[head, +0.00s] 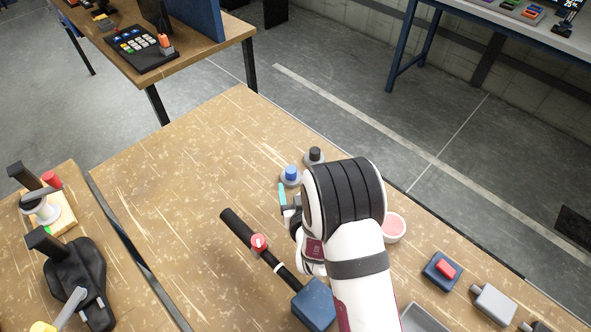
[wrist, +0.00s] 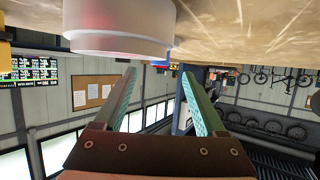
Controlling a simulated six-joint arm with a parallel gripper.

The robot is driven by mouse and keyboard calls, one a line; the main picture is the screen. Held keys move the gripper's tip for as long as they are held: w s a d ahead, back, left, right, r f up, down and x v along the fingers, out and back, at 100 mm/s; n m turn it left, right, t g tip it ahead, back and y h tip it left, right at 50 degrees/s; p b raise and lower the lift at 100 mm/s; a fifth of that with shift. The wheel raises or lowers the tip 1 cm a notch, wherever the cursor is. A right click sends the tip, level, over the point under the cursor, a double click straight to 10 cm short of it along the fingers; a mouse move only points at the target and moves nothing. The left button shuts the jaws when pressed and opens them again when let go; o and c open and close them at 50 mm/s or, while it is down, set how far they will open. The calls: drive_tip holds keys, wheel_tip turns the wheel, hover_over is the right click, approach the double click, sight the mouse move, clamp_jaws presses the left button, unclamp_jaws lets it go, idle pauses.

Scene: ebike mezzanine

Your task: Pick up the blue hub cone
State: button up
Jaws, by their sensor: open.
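The blue hub cone (head: 290,174) stands upright on the table in the head view, a blue top on a wider grey round base. My gripper (head: 284,196) is low over the table just on the near side of it, with one teal fingertip showing close to its base. I cannot tell whether they touch. In the wrist view my gripper (wrist: 158,75) has its two teal fingers spread apart with nothing seen between them. A small blue patch shows beyond the fingers there, but I cannot tell whether it is the cone.
A similar black-topped piece (head: 314,156) stands close behind the blue cone to the right. A white dish with pink inside (head: 393,228) is right of my arm. The table's far left (head: 190,140) is clear.

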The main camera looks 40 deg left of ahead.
sight(292, 175)
drive_tip(key=x, duration=0.6)
drive_tip(key=shift+w+a+f, duration=0.15)
drive_tip(key=shift+a+f, duration=0.1)
clamp_jaws()
